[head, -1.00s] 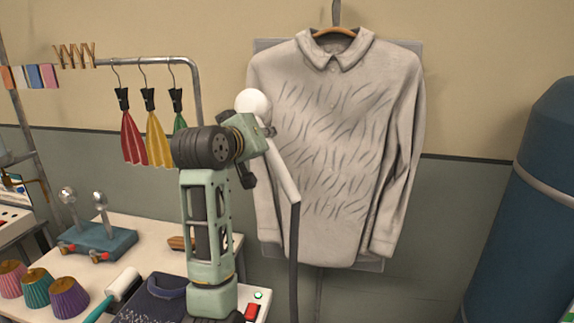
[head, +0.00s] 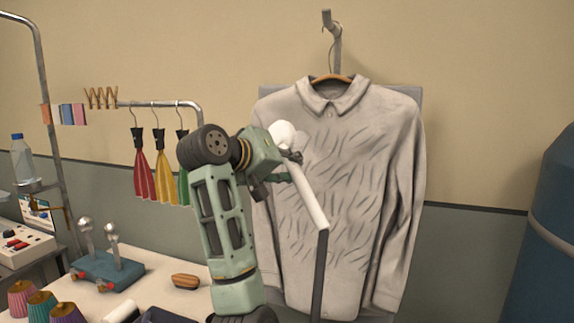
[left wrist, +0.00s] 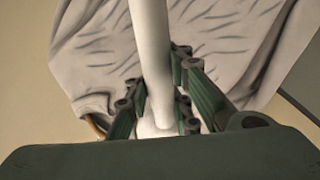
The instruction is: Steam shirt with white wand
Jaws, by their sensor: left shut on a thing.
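The grey-white shirt (head: 345,190) hangs on a wooden hanger (head: 331,79) from a wall hook, in front of a grey board. Dark crease marks cover its front; fewer show at its upper left. The white wand (head: 308,200) has a round white head (head: 286,134) and a dark hose at its lower end. My left gripper (head: 290,165) is shut on the wand, which is held tilted in front of the shirt's left side. In the left wrist view the fingers (left wrist: 160,100) close around the wand shaft (left wrist: 150,50), with the creased shirt (left wrist: 225,40) behind. Whether the head touches the cloth is unclear. My right gripper is out of view.
A small rail (head: 165,104) with red, yellow and green cloths stands left of my arm. The table (head: 150,275) holds a blue stand (head: 105,270), a wooden-backed brush (head: 186,281) and coloured cones. A blue cylinder (head: 545,235) stands at the right.

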